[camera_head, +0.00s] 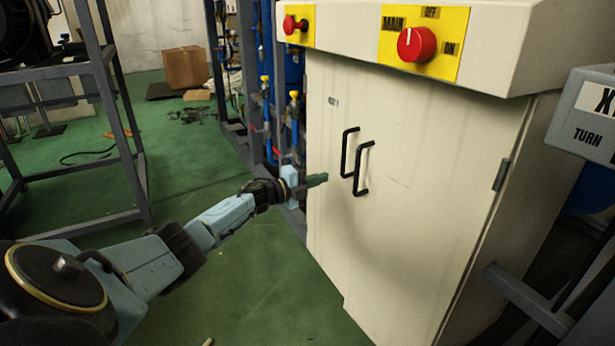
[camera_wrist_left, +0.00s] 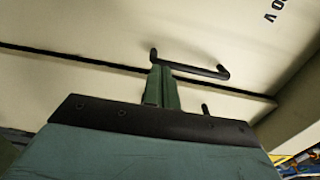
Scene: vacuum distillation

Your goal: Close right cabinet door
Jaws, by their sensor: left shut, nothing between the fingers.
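The cream cabinet has a right door (camera_head: 420,200) with a black bar handle (camera_head: 363,168) and a left door (camera_head: 325,215) with its own black handle (camera_head: 347,150). The right door looks shut or nearly shut in the head view. In the left wrist view a stepped seam (camera_wrist_left: 80,65) runs between the doors, and I cannot tell whether they are flush. My left gripper (camera_head: 318,179) is shut and empty, in front of the left door and just left of the handles. In the wrist view its green fingertips (camera_wrist_left: 162,88) overlap one handle (camera_wrist_left: 190,65); contact is unclear.
Red knobs (camera_head: 416,44) sit on yellow plates along the cabinet's top. A grey label box (camera_head: 585,115) stands at the right. Blue pipework (camera_head: 292,125) is close left of the cabinet. A dark metal frame (camera_head: 125,150) stands at the left on open green floor.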

